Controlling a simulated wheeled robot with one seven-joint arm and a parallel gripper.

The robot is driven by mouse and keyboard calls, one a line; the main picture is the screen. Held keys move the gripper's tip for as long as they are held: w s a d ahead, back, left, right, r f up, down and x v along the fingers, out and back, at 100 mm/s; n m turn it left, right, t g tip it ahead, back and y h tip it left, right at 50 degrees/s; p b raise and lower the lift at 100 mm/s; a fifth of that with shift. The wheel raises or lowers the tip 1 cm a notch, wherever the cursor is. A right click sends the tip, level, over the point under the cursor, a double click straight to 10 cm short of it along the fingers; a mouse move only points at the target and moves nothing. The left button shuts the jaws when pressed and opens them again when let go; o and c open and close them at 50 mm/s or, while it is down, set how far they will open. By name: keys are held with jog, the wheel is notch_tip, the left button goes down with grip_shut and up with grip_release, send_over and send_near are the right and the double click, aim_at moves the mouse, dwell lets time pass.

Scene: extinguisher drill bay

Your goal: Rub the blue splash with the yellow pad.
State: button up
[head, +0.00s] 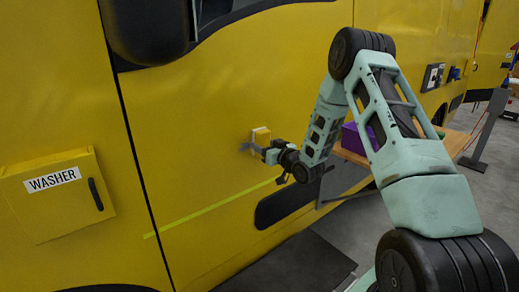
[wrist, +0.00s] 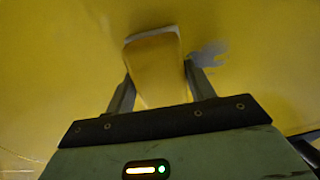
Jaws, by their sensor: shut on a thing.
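The yellow pad (head: 261,135) has a pale edge and is held in front of the yellow vehicle side. My gripper (head: 259,147) is shut on it; in the wrist view the two fingers (wrist: 158,75) grip the pad (wrist: 154,62) from both sides. The splash is a grey-blue irregular patch (wrist: 208,54) on the yellow surface, just right of the pad in the wrist view. In the head view the splash (head: 245,147) shows left of my gripper, partly hidden by it. I cannot tell whether the pad touches the surface.
A yellow box labelled WASHER (head: 55,195) with a black handle sticks out at the left. A wooden-topped bench (head: 453,143) with a purple bin (head: 352,138) stands behind my arm. A dark mat (head: 290,266) lies on the floor below.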

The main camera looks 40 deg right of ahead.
aim_at(239, 147)
jog(key=shift+d, duration=0.1)
jog(key=shift+s+a+b, duration=0.1)
jog(key=shift+a+b, duration=1.25)
jog(key=shift+a, duration=2.75)
jog(key=shift+s+d, duration=0.15)
jog(key=shift+s, duration=0.5)
jog(key=shift+s+b, duration=0.8)
jog(key=shift+s, duration=1.6)
jog(key=shift+d, duration=0.1)
